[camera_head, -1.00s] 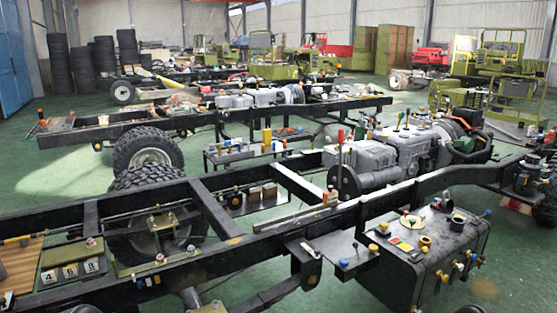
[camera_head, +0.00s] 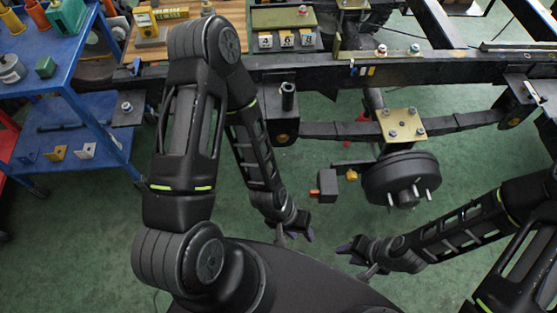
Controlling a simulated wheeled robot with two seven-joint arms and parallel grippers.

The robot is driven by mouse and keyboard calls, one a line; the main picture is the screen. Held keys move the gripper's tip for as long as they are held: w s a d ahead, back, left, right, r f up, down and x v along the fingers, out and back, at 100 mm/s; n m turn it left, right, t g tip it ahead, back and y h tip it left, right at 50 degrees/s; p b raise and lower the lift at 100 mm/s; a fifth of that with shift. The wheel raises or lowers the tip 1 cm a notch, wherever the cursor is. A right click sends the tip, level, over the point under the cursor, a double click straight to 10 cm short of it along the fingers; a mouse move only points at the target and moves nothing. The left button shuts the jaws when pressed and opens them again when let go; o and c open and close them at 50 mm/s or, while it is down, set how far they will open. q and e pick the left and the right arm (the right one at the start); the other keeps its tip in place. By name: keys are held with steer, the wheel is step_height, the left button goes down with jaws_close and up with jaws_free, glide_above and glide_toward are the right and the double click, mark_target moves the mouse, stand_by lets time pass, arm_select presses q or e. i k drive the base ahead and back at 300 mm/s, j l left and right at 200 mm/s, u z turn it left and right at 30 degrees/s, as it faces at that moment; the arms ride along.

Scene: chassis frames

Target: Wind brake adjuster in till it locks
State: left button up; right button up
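A black brake drum (camera_head: 402,180) with several studs hangs from the axle under the chassis frame. To its left is a small dark grey block (camera_head: 327,186) with an orange tip (camera_head: 313,193) on its left side. A yellow-orange piece (camera_head: 352,175) sits between the block and the drum. Which of these is the brake adjuster I cannot tell for certain. My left gripper (camera_head: 297,239) is open and empty, below and left of the block. My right gripper (camera_head: 354,260) is open and empty, below the block and drum. Neither touches these parts.
The black chassis rail (camera_head: 300,64) crosses the top, with a bracket (camera_head: 283,122) hanging down. A gold plate (camera_head: 402,125) with bolts sits above the drum. A blue shelf cart (camera_head: 65,75) stands at left. Green floor is open around the grippers.

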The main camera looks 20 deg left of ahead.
mark_target(350, 176)
steer(key=j, duration=0.5)
steer(key=i+j+z, duration=0.1)
steer(key=j+z, duration=0.9)
steer(key=j, duration=0.2)
steer(key=k+j+z, duration=0.1)
steer(key=j+z, duration=0.4)
steer(key=k+j, duration=0.1)
steer(key=k, duration=0.45)
steer(key=i+l+u, duration=0.15)
steer(key=l, duration=0.6)
steer(key=i+l+u, duration=0.1)
steer(key=i+l, duration=0.15)
steer(key=l, duration=0.55)
steer(key=i+l+u, duration=0.15)
steer(key=l, duration=0.65)
steer(key=i+l+u, duration=0.15)
steer(key=l, duration=0.65)
steer(key=l+u, duration=0.1)
steer(key=l, duration=0.7)
steer(key=i+j, duration=0.15)
steer(key=j, duration=0.15)
steer(key=i+j, duration=0.1)
steer(key=j, duration=0.2)
